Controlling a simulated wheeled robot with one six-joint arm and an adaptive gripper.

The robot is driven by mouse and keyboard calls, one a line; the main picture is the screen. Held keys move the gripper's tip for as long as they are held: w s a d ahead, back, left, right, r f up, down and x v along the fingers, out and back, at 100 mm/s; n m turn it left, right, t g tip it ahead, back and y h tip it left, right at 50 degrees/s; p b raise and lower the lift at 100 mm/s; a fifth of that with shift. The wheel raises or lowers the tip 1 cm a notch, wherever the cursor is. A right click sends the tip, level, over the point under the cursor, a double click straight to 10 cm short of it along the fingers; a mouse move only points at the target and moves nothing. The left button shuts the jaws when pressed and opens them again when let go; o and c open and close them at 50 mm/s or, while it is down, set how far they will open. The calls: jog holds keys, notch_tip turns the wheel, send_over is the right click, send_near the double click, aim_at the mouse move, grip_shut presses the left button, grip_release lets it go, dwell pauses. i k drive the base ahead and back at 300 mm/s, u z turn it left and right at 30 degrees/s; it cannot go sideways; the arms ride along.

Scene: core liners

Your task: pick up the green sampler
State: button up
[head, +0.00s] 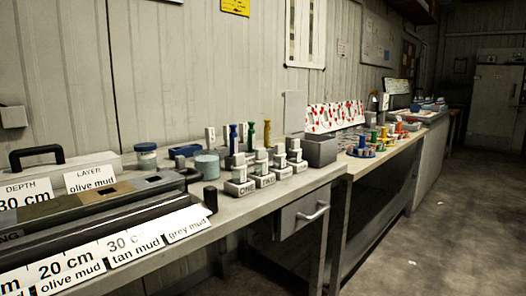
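The green sampler (251,136) stands upright in a group on the bench, between a blue sampler (233,138) to its left and a yellow one (267,132) to its right. Its green upper part shows. Its lower part is hidden behind small grey pieces in front of it. My gripper is not in this view.
Small blocks with pale labels (240,187) stand in front of the samplers. A core tray with depth and layer cards (91,177) fills the left. A grey bin (320,150) and a second bench (385,153) with colourful items lie right. The floor (440,230) at right is largely clear.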

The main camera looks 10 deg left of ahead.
aim_at(251, 133)
jog(key=z, duration=0.25)
jog(key=k, duration=0.2)
jog(key=u, duration=1)
